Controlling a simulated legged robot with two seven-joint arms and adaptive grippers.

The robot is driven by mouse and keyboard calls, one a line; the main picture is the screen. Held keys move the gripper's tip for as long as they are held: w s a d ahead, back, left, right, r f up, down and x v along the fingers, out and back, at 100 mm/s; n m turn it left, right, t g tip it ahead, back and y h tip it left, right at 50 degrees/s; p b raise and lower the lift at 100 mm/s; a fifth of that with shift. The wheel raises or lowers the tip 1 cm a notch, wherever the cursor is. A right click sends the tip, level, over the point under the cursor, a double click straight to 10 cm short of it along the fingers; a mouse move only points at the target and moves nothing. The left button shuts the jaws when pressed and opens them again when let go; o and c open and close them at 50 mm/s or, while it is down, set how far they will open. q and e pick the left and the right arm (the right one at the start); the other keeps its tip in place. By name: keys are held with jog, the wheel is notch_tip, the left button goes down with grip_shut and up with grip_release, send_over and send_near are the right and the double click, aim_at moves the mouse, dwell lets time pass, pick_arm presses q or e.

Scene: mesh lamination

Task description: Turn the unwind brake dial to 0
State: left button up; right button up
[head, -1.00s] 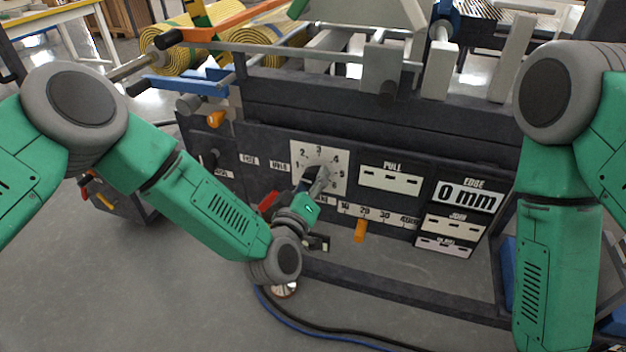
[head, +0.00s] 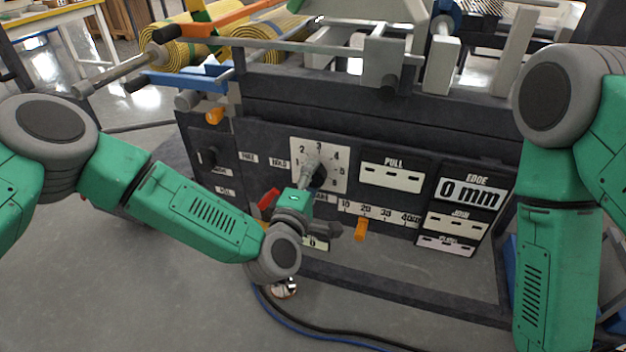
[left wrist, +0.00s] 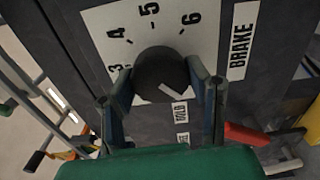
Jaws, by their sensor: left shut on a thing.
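The brake dial is a black round knob on a white numbered plate (head: 340,180) on the machine's dark front panel; the knob (left wrist: 162,72) shows clearly in the left wrist view. My left gripper (head: 312,174) reaches it from the lower left. In the left wrist view the fingers of my left gripper (left wrist: 165,90) are shut on opposite sides of the knob. The knob's white pointer line slants toward the lower right there, away from the visible 3, 4, 5 and 6. The 0 mark is hidden. My right gripper is out of view.
A red lever (head: 268,199) sits close to my left wrist. An orange slider (head: 361,229) is right of it, on a numbered scale. The PULL panel (head: 391,177) and EDGE display (head: 469,194) lie further right. Cables (head: 320,336) run along the floor.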

pick_arm(q)
jog(key=shift+a+f+n, duration=0.15)
jog(key=shift+f+n, duration=0.15)
jog(key=shift+n, duration=0.3)
jog(key=o, duration=1.1)
jog(key=shift+o, duration=0.2)
jog(key=shift+s+r, duration=0.1)
jog(key=shift+r, duration=0.05)
jog(key=v, duration=1.1)
jog(key=shift+s+a, duration=0.2)
jog(key=shift+s, duration=0.15)
